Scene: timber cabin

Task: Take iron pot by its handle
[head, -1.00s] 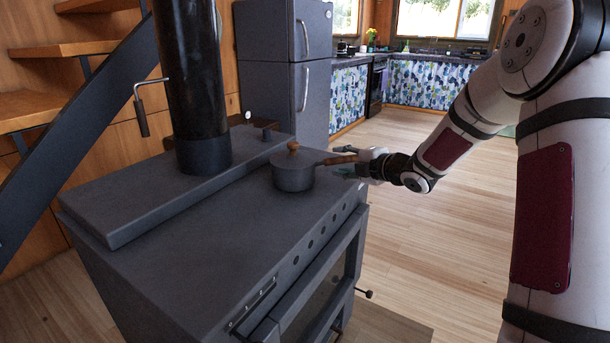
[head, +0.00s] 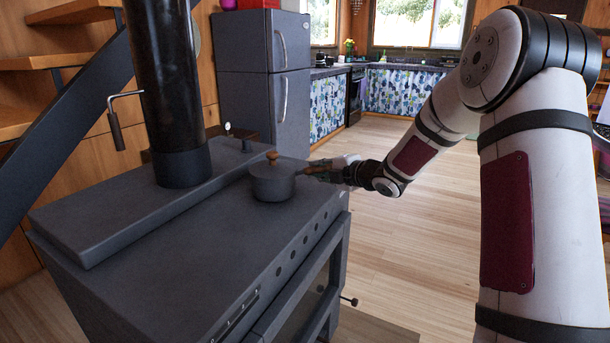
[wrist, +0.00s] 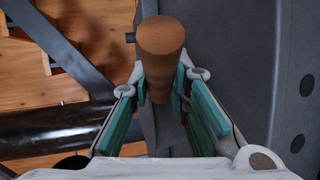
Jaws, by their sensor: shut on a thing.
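The iron pot (head: 272,184) is dark grey with a lid and a small wooden knob. It sits upright on the stove top (head: 190,235), near its right edge. Its wooden handle (wrist: 160,45) points toward my arm and lies between my fingers in the wrist view. My gripper (head: 328,170) is at the handle, to the right of the pot, in the head view. In the wrist view the green-padded fingers of my gripper (wrist: 165,88) are shut on the handle from both sides. The pot's body is mostly hidden in the wrist view.
A black stovepipe (head: 170,95) rises from the stove's raised back ledge, left of the pot. A grey fridge (head: 262,75) stands behind. The wooden floor (head: 400,235) to the right of the stove is clear.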

